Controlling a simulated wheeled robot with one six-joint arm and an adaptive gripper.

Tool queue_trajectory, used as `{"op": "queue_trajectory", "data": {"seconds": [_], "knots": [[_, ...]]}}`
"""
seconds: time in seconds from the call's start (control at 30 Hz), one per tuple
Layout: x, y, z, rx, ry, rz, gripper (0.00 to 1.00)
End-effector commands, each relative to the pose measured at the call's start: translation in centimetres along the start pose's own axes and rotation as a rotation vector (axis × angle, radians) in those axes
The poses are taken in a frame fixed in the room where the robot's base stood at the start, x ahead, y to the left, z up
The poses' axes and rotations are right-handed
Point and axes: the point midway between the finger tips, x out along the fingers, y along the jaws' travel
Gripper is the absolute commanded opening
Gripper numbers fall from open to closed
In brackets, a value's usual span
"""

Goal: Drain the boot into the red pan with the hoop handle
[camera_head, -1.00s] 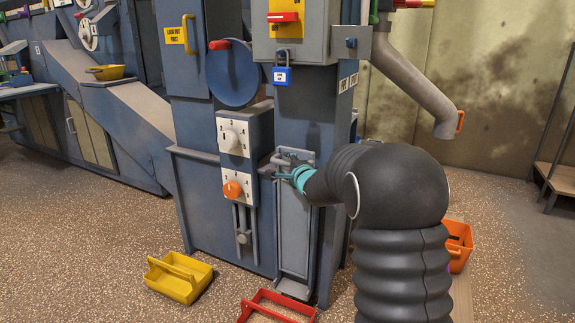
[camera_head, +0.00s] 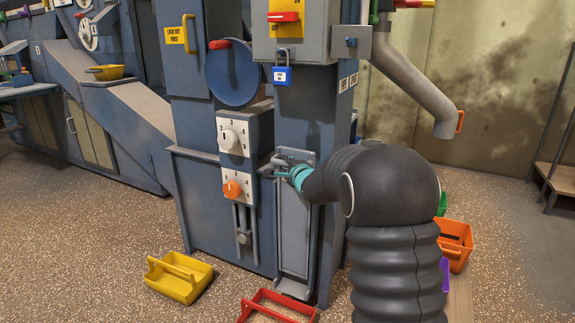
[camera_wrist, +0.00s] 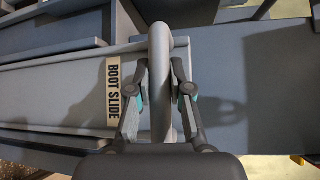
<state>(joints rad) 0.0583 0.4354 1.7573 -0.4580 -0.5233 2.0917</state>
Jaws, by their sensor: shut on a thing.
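The boot slide (camera_head: 294,228) is a tall grey plate low on the blue elevator casing. In the wrist view its label, "BOOT SLIDE" (camera_wrist: 113,90), lies just left of a thick grey bar handle (camera_wrist: 160,38). My gripper (camera_wrist: 160,82) is shut on this handle, with one finger on each side. In the head view my gripper (camera_head: 281,169) is at the top of the slide, partly hidden by my arm. The red pan (camera_head: 262,296) sits on the floor below the slide, cut off by the bottom edge; a bar spans it.
A yellow pan (camera_head: 180,278) lies on the floor to the left. An orange bin (camera_head: 456,243) stands at the right behind my arm. Two dials (camera_head: 233,136) and a blue padlock (camera_head: 282,75) are on the casing. A grey spout (camera_head: 415,85) slopes down at the right.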

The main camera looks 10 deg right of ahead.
Motion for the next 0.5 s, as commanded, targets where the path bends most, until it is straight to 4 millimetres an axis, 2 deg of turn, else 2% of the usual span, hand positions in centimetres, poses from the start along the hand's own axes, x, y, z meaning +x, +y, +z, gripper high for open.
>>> {"op": "queue_trajectory", "data": {"seconds": [0.3,0.5], "knots": [[1.0,7.0,-1.0,0.000,0.000,0.009,0.00],[1.1,7.8,-1.1,0.001,0.000,0.008,0.00]]}}
